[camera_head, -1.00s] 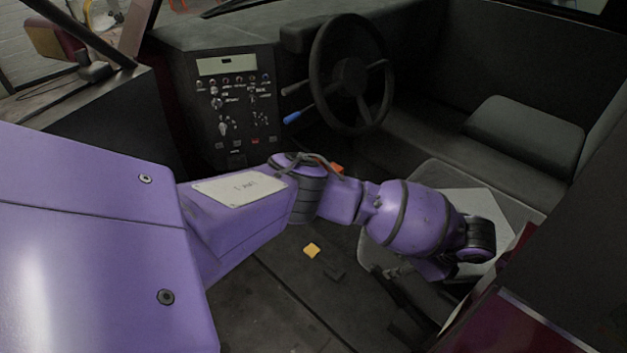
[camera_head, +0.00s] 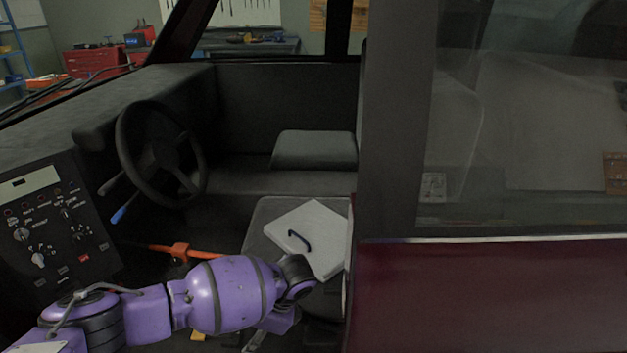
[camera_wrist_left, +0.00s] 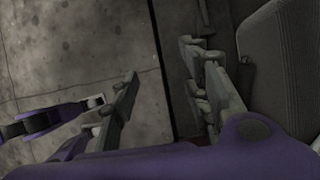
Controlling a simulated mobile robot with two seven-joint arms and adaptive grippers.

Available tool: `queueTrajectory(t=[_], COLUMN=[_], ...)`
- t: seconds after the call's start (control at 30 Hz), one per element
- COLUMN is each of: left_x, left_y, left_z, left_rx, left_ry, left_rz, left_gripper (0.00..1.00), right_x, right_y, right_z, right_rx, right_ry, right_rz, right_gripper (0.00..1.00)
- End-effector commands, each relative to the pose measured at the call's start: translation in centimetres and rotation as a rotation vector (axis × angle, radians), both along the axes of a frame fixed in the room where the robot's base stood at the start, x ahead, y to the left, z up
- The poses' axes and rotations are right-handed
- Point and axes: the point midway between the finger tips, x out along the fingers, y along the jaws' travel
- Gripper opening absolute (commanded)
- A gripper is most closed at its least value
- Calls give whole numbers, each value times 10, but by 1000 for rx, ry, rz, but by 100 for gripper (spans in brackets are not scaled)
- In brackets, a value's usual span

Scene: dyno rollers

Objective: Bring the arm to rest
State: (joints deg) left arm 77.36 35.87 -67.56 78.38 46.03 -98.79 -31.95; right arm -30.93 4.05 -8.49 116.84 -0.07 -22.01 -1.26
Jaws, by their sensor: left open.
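My purple left arm (camera_head: 232,294) comes in from the lower left of the head view and reaches in front of the driver's seat (camera_head: 262,228). Its wrist bends down at the right end, and the gripper there is mostly hidden below the arm. In the left wrist view my left gripper (camera_wrist_left: 168,100) is open, with its two grey fingers well apart and nothing between them. Below the fingers are a concrete floor and a dark edge, with the grey seat (camera_wrist_left: 285,60) close on the right. My right arm is not in view.
A white flat case with a dark handle (camera_head: 318,232) lies on the seat. The steering wheel (camera_head: 160,155) and control panel (camera_head: 48,225) are at the left. An orange bar (camera_head: 180,252) shows behind my arm. A dark red door panel and pillar (camera_head: 490,295) fill the right.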

Motion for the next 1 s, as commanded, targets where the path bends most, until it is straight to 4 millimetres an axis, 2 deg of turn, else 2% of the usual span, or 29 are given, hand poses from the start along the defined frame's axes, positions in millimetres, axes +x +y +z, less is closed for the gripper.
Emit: queueTrajectory(t=[0.1,0.27,0.4,0.53,0.6,0.7,0.87,1.0], left_x=[-29,-67,-110,-155,-176,-202,-230,-251], left_y=[-22,-54,-88,-123,-140,-154,-153,-125], left_z=[-27,-59,-83,-96,-97,-93,-78,-60], left_rx=[-92,-234,-387,-563,-661,-782,-935,-1017], left_ry=[6,-3,-13,-42,-71,-120,-236,-375], left_rz=[10,51,119,237,322,457,699,914], left_gripper=[43,43,43,43,43,43,43,43], right_x=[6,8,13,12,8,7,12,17], right_y=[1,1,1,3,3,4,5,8], right_z=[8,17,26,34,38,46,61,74], right_rx=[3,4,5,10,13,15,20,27], right_ry=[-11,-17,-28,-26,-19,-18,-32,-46], right_rz=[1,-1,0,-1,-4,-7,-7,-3], right_gripper=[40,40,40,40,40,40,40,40])
